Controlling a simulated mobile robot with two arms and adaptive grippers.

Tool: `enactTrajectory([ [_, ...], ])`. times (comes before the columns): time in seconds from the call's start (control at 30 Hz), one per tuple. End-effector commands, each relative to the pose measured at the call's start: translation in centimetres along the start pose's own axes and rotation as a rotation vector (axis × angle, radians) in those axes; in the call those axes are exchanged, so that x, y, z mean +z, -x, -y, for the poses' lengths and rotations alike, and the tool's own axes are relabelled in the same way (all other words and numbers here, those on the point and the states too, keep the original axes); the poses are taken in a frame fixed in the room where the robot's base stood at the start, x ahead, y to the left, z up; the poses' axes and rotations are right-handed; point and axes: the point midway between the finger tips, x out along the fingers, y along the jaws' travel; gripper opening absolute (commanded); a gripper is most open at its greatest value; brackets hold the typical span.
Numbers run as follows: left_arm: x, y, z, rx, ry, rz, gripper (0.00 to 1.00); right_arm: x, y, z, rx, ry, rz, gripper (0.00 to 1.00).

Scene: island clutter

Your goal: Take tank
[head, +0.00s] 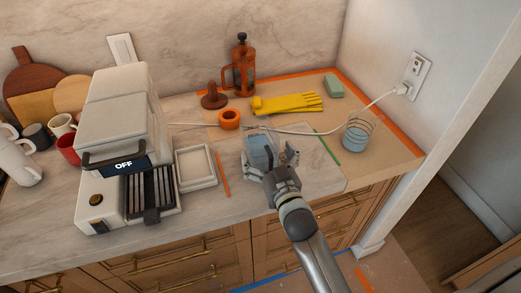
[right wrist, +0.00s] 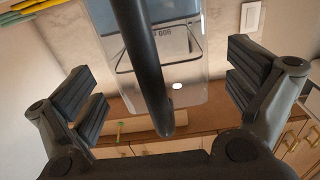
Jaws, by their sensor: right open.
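The tank (head: 260,148) is a clear container with bluish water, standing on the counter right of the coffee machine. My right gripper (head: 271,163) is at its near side, with fingers spread to either side. In the right wrist view, the tank (right wrist: 190,75) and its dark curved handle (right wrist: 147,70) lie between the open fingers of the right gripper (right wrist: 165,88). A visible gap separates each finger pad from the tank. The gripper hides the tank's near lower part in the head view. My left gripper is not in view.
The coffee machine (head: 125,125) and a white tray (head: 196,167) stand to the left. An orange ring (head: 229,119), yellow gloves (head: 290,103) and a French press (head: 240,68) are behind. A wire-wrapped jar (head: 355,136) stands right.

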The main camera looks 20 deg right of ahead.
Motion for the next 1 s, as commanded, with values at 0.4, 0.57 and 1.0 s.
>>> enactTrajectory([
  [0.4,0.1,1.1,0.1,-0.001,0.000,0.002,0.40,0.1,-3.0,0.1,-0.001,0.000,0.001,1.00],
  [0.57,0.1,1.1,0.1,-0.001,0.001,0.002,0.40,0.1,-3.0,0.1,-0.001,0.000,0.001,0.95],
  [1.0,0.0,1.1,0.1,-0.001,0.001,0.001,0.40,0.1,-3.0,0.1,-0.001,0.000,0.001,0.38],
])
